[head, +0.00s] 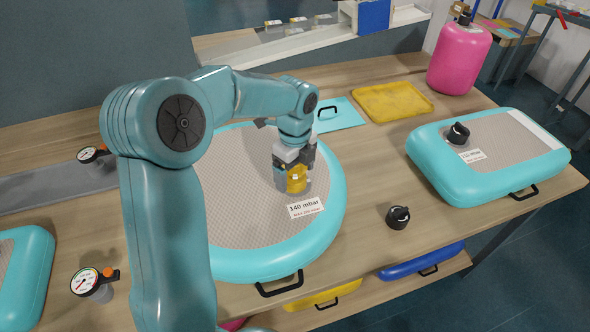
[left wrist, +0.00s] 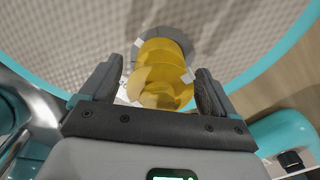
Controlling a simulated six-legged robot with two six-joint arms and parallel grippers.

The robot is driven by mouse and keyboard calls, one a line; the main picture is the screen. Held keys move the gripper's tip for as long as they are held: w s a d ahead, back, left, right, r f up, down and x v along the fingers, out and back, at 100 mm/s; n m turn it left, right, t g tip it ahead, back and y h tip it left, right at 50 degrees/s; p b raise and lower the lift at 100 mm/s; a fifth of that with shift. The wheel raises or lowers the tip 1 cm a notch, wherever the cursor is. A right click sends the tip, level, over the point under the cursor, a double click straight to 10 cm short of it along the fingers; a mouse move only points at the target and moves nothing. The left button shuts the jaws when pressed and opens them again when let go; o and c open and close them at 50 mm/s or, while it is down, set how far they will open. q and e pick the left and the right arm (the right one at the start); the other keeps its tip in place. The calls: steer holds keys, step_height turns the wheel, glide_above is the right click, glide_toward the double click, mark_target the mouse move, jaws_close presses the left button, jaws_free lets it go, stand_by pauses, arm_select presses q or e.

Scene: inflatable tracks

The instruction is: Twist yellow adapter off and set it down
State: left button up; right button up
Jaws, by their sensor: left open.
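The yellow adapter (head: 296,180) sits upright on the grey valve of the round teal inflatable track (head: 236,222). In the left wrist view the adapter (left wrist: 162,75) stands between the two fingers, with the grey valve ring (left wrist: 178,38) around its far end. My left gripper (head: 294,168) is above and around the adapter, pointing down. Its fingers (left wrist: 160,88) are open, with gaps to the adapter on both sides. The gripper hides the adapter's upper part in the head view. My right gripper is not in view.
A yellow tray (head: 392,102) and a light teal sheet (head: 338,115) lie behind the track. A black knob (head: 398,217) stands to its right. A rectangular inflatable (head: 487,155) and a pink canister (head: 459,58) are farther right. Gauges (head: 88,282) stand at left.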

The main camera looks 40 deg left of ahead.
arm_select(q)
steer(key=shift+a, duration=0.1)
steer(key=c, duration=1)
steer(key=shift+r+m, duration=0.15)
steer(key=shift+m, duration=0.25)
steer(key=shift+c, duration=0.3)
steer(key=shift+m+p, duration=0.75)
steer(key=shift+m, duration=0.35)
steer(key=shift+m+p, duration=0.3)
steer(key=shift+m, duration=0.8)
steer(key=shift+m+p, duration=0.65)
steer(key=shift+m, duration=0.45)
steer(key=shift+m+p, duration=0.45)
steer(key=shift+m, duration=1.05)
